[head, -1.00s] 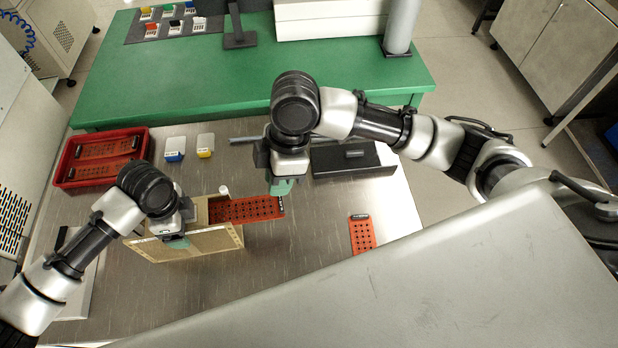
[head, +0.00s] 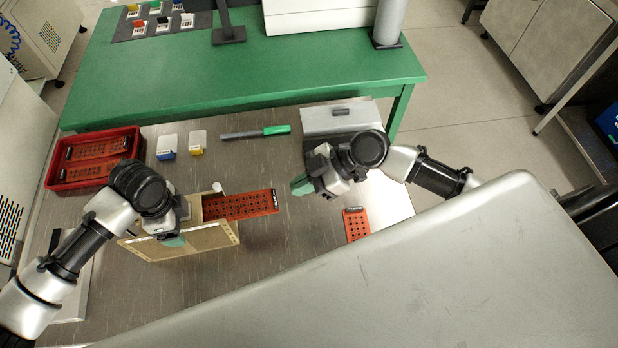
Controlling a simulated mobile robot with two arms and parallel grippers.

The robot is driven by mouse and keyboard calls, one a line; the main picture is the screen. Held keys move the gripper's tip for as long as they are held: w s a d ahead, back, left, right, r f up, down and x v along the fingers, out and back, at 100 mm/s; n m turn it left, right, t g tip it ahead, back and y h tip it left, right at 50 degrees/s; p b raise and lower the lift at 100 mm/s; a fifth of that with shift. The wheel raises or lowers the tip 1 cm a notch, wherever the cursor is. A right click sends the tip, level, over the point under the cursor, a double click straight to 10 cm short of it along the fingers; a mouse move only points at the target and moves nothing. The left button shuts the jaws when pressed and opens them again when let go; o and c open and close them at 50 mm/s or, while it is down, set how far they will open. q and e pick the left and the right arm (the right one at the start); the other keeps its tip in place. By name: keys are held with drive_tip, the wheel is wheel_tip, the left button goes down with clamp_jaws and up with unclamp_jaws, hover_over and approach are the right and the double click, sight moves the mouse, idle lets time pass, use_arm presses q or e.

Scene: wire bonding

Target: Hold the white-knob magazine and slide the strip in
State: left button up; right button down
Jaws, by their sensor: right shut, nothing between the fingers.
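The tan magazine (head: 205,241) with a white knob (head: 218,187) stands on the metal table at the left. My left gripper (head: 172,241) is over its near side; its fingertips are partly hidden, so I cannot tell whether they are shut on the wall. A red perforated strip (head: 245,204) sticks out of the magazine's right end, part of it inside. My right gripper (head: 302,186) is shut and empty, to the right of the strip's outer end and apart from it. A second red strip (head: 357,224) lies on the table below the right gripper.
A red tray (head: 52,178) with strips stands at the back left. A blue (head: 166,148) and a yellow-based block (head: 198,142) and a green-tipped tool (head: 255,132) lie at the back.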

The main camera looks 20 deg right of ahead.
sight(274, 198)
drive_tip(key=shift+x, duration=1.8)
drive_tip(key=shift+a, duration=0.25)
drive_tip(key=shift+w+a, duration=0.1)
drive_tip(key=shift+a, duration=0.9)
drive_tip(key=v, duration=0.4)
drive_tip(key=shift+d+f, duration=0.1)
drive_tip(key=shift+d, duration=0.35)
drive_tip(key=shift+a+r+x, duration=0.1)
drive_tip(key=shift+r+x, duration=0.05)
drive_tip(key=shift+x, duration=0.9)
drive_tip(key=shift+a+r+x, duration=0.1)
drive_tip(key=shift+r+x, duration=0.1)
drive_tip(key=shift+x, duration=0.9)
